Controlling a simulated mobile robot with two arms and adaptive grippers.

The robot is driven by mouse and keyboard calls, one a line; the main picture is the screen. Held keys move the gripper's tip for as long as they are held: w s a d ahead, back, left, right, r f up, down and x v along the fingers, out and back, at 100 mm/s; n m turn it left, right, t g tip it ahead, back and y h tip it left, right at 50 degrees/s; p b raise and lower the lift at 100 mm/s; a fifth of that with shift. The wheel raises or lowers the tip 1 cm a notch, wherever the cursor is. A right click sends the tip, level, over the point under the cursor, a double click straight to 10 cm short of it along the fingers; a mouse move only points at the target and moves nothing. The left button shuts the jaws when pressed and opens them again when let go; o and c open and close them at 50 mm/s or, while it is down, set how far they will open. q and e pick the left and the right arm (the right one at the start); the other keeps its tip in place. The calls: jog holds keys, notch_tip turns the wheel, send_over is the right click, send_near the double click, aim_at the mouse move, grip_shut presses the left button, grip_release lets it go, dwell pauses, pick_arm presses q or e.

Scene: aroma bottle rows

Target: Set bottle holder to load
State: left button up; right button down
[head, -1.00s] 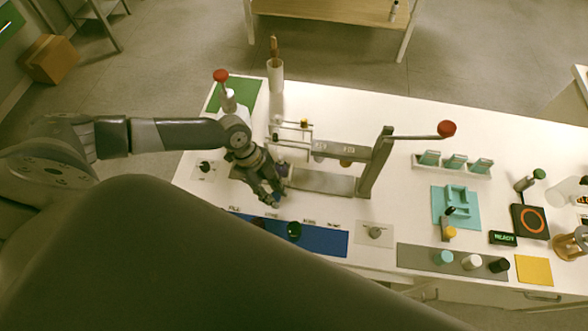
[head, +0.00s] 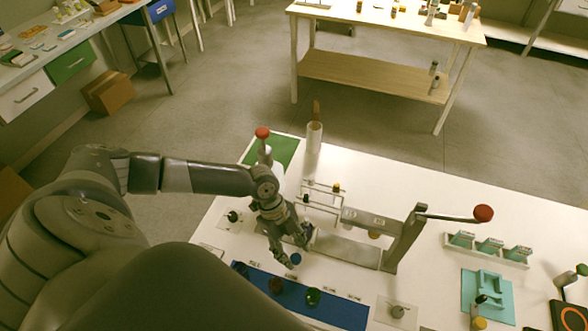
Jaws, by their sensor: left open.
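A grey metal station (head: 350,248) with an upright arm stands on the white table, right of my left gripper. A long lever with a red knob (head: 483,213) reaches right from its top. A thin white rail frame (head: 322,187) joins its left side, with a small dark-and-yellow piece (head: 336,188) on it. I cannot tell which part is the bottle holder or how it is set. My left gripper (head: 291,246) is open and points down at the station's left end, partly covering it. A small blue round thing (head: 295,258) shows by its fingertips; contact is unclear. My right gripper is out of view.
A blue strip (head: 340,308) with dark red and green round pieces lies in front. A red-knobbed white post (head: 263,133) and a white cup (head: 314,137) stand behind. A teal tray (head: 487,296) and rack (head: 487,250) are at right. Table space behind the lever is clear.

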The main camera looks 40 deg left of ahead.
pick_arm(q)
jog(key=v, duration=1)
